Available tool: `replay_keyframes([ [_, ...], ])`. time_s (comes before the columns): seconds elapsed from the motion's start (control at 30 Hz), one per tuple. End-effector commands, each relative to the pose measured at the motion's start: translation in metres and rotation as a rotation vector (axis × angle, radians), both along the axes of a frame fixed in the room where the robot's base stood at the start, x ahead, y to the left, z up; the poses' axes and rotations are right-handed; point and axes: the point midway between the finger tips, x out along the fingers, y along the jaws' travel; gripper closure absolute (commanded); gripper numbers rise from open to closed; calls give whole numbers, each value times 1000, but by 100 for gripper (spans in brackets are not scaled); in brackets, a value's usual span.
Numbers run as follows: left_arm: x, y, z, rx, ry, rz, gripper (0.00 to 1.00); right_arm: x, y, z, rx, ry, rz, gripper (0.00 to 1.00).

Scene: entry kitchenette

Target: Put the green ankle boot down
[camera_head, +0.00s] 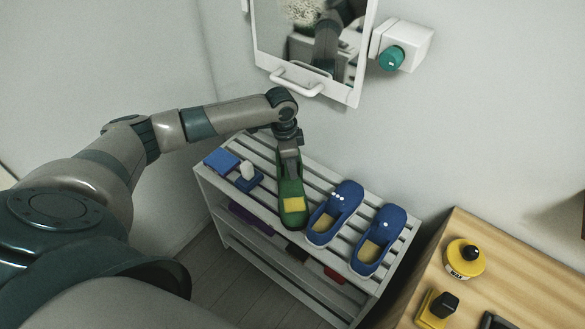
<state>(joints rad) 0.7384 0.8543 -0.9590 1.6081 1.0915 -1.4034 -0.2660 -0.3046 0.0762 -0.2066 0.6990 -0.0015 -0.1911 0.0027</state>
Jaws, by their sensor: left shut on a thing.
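The green ankle boot (291,217) is over the top of the white slatted shoe rack (364,285), left of two blue shoes. My left gripper (289,163) comes down from above and is shut on the boot at its far end. The boot has a yellow patch showing near its front. I cannot tell whether its sole touches the slats. My right gripper is not in view.
Blue shoes (336,211) and (371,240) stand close at the boot's right. A blue box (221,161) and a small blue item with a white top (247,174) lie at the rack's left. A mirror (311,84) hangs above. A wooden surface (517,281) holds a yellow wax container (464,259).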

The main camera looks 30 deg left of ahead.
Motion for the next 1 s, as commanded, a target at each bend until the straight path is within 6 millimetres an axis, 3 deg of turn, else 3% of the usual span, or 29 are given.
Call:
replay_keyframes([
  [0.3,1,0,-2,-1,-2,0,100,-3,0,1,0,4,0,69],
  [0.33,0,0,-2,-1,-1,0,77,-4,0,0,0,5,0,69],
  [0.4,0,0,-2,-1,-1,0,66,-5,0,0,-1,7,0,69],
  [0.77,0,0,0,1,-1,0,66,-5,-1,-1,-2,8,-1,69],
  [1.0,-1,2,20,0,-3,-1,66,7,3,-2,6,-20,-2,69],
])
